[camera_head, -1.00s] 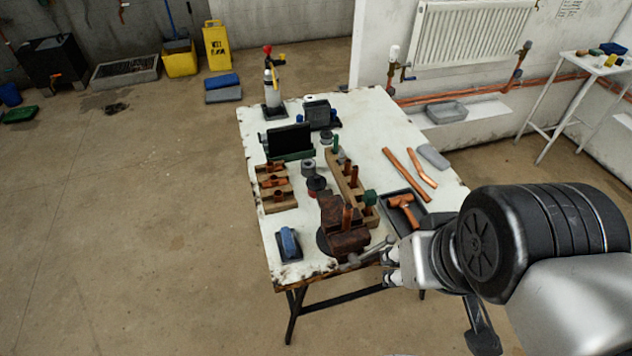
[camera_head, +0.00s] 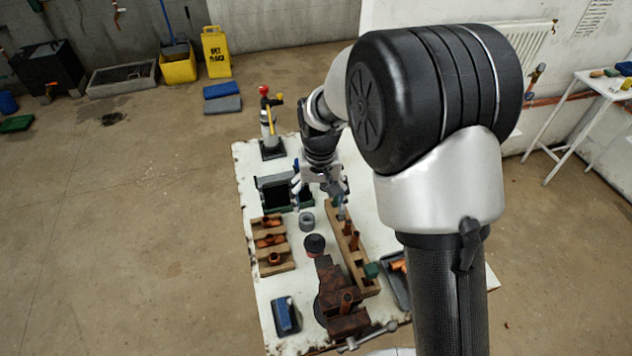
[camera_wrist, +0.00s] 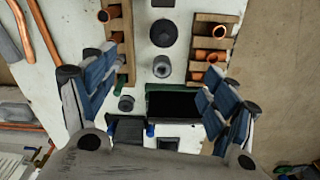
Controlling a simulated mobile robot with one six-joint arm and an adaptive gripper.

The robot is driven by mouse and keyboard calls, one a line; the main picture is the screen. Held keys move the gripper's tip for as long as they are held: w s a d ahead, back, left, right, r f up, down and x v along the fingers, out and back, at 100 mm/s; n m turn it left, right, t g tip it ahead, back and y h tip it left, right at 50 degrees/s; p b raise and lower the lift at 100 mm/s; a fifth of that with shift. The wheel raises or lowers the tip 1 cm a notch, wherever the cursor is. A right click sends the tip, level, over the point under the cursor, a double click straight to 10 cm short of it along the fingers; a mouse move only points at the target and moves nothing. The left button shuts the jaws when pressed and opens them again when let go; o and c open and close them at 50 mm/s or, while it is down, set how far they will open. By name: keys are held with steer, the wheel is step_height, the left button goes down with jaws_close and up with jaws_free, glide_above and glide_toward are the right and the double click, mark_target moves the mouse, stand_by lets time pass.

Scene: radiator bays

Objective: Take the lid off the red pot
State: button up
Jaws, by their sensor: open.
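The red pot (camera_head: 311,254) is small and stands on the white table, with a round black lid (camera_head: 314,243) on top. In the wrist view the black lid (camera_wrist: 164,33) shows from above, in the upper middle, and hides most of the pot's red body. My gripper (camera_head: 322,190) is open and empty, pointing down over the table. It is behind the pot in the head view, apart from it. In the wrist view my gripper's (camera_wrist: 158,66) blue-padded fingers are spread wide, with a grey ring between them and the pot beyond.
The grey ring (camera_head: 306,221) stands behind the pot. Wooden racks with copper fittings flank it, left (camera_head: 271,244) and right (camera_head: 352,250). A dark vise (camera_head: 340,300) stands close in front. A black-faced box (camera_wrist: 174,104) lies under my gripper. A torch bottle (camera_head: 269,130) stands at the back.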

step_height(320, 180, down, 2)
steer(key=w, duration=0.2)
steer(key=b, duration=0.2)
glide_above(315, 236)
step_height(315, 236, down, 11)
steer(key=shift+w+f, duration=0.15)
steer(key=shift+a+f+b, duration=0.1)
steer(key=shift+f+b, duration=0.8)
steer(key=shift+f, duration=2.25)
steer(key=shift+c, duration=0.4)
steer(key=c, duration=0.8)
